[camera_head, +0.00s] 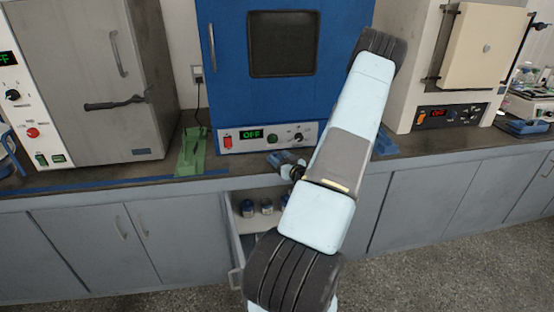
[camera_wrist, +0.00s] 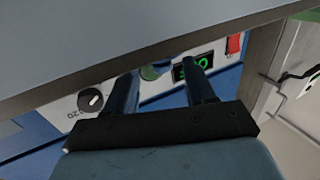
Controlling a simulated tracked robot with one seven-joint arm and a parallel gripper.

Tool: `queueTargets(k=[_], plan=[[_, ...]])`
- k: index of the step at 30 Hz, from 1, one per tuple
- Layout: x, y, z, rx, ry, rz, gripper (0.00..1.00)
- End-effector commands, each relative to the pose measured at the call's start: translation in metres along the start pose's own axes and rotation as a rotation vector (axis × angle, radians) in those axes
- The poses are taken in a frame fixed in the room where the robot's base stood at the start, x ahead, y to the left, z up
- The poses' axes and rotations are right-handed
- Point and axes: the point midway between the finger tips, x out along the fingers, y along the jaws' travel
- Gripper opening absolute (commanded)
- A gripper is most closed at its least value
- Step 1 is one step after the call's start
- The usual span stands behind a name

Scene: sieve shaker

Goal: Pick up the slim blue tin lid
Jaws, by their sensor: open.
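I cannot pick out the slim blue tin lid for certain in either view. In the head view, a small blue shape (camera_head: 286,157) shows at the counter's front edge, beside my arm; I cannot tell whether it is the lid or part of my gripper. In the wrist view my gripper (camera_wrist: 162,68) is open, with two dark fingers apart and nothing held between them. Behind the fingers is the oven's control panel, seen upside down. In the head view my arm covers much of this area.
A blue oven (camera_head: 225,55) stands on the counter (camera_head: 90,178), with a green object (camera_head: 191,155) to its left. Below is an open drawer (camera_head: 234,232) with several small blue-capped jars (camera_head: 267,207). A beige furnace (camera_head: 420,75) stands at right. A grey surface (camera_wrist: 90,40) fills the wrist view's top left.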

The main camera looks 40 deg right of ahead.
Motion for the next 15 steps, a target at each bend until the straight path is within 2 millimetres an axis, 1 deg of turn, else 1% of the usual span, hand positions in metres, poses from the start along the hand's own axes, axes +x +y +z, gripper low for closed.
queueTargets(k=[5,15], plan=[[0.009,-0.001,-0.001,-0.001,0.001,-0.001,0.54],[0.050,-0.002,-0.003,0.000,0.000,0.000,0.54]])
